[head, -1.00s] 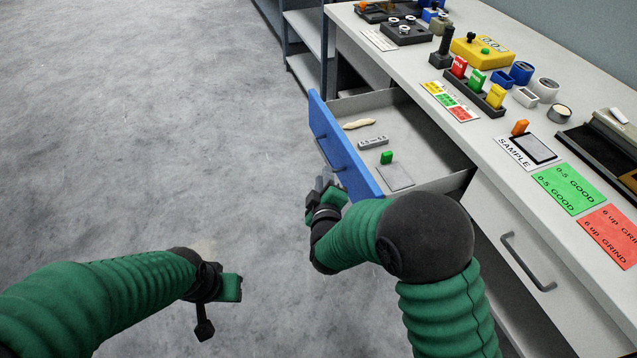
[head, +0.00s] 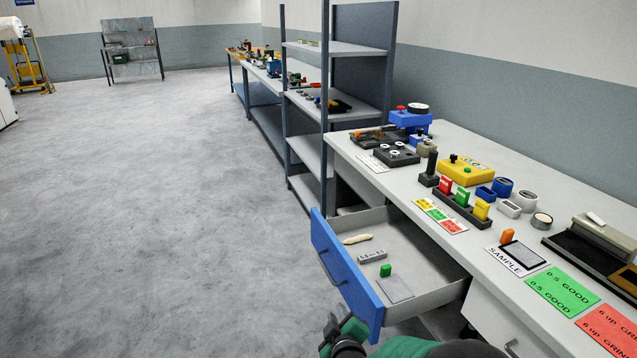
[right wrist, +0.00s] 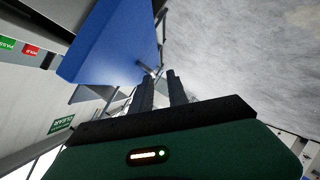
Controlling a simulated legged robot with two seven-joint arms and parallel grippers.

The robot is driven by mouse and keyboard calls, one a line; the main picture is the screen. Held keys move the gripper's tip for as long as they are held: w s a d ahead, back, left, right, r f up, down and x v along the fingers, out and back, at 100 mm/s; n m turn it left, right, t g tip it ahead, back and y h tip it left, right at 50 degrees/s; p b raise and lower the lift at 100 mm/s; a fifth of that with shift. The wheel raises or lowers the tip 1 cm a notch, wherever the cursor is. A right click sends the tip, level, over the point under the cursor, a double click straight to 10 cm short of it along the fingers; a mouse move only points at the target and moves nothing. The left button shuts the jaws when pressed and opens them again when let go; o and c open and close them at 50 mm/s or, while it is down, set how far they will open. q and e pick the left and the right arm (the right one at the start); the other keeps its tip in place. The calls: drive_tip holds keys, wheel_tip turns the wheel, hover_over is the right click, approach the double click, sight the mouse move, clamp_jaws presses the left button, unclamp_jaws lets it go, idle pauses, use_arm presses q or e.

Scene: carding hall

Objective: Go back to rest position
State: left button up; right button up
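My right gripper (head: 345,328) is at the bottom of the head view, beside the blue front of the pulled-out drawer (head: 340,262). In the right wrist view the two dark fingers (right wrist: 160,88) stand apart with nothing between them. The drawer handle (right wrist: 147,70) shows just beyond the fingertips; I cannot tell whether they touch it. My left gripper is outside both current views. Most of my right arm is cut off by the lower edge of the head view.
The open drawer holds a pale fibre piece (head: 358,239), a grey block (head: 372,256) and a green-tabbed plate (head: 396,289). The white bench (head: 497,265) on the right carries sample blocks and cards. A shelf rack (head: 335,105) stands behind it. The floor (head: 170,220) on the left is clear.

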drive_tip(key=s+d+f+m+g, duration=0.1)
drive_tip(key=s+d+m+g, duration=0.3)
drive_tip(key=s, duration=0.5)
drive_tip(key=s+d+f+m+g+h, duration=0.1)
drive_tip(key=s+d+f+m+g, duration=0.15)
drive_tip(key=s+d, duration=0.45)
drive_tip(key=s+d+f+m+g, duration=0.1)
drive_tip(key=s+d+m+g, duration=0.3)
drive_tip(key=s, duration=0.6)
wheel_tip(320, 180, up, 20)
drive_tip(key=p, duration=1.9)
drive_tip(key=shift+s+a+p, duration=0.2)
drive_tip(key=shift+s+p, duration=0.2)
drive_tip(key=shift+s, duration=0.05)
